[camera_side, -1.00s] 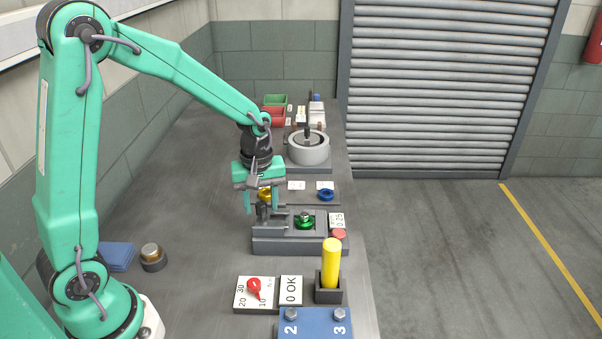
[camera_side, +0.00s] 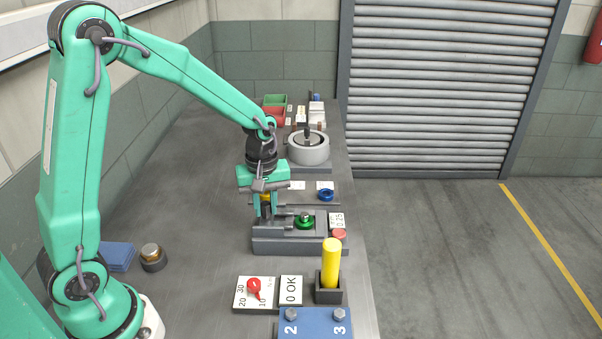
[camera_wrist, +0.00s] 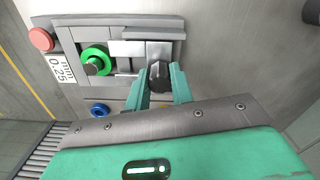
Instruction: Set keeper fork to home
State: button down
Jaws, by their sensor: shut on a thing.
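The keeper fork appears to be the bright grey sliding plate (camera_wrist: 127,49) with a dark upright knob (camera_wrist: 160,78) at its end. In the wrist view the green ring (camera_wrist: 95,60) lies to the left of the plate, and I cannot tell whether the prongs reach around the post. My gripper (camera_side: 265,212) is shut on the knob at the fixture's left end. In the wrist view my gripper's fingers (camera_wrist: 160,82) stand on either side of the knob.
A yellow cylinder (camera_side: 331,262) stands upright in front. A grey round pump part (camera_side: 308,150) stands farther back.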

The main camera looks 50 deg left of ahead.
jog(key=shift+w+d, duration=1.85)
jog(key=c, duration=1.2)
grip_release()
jog(key=shift+r, duration=0.1)
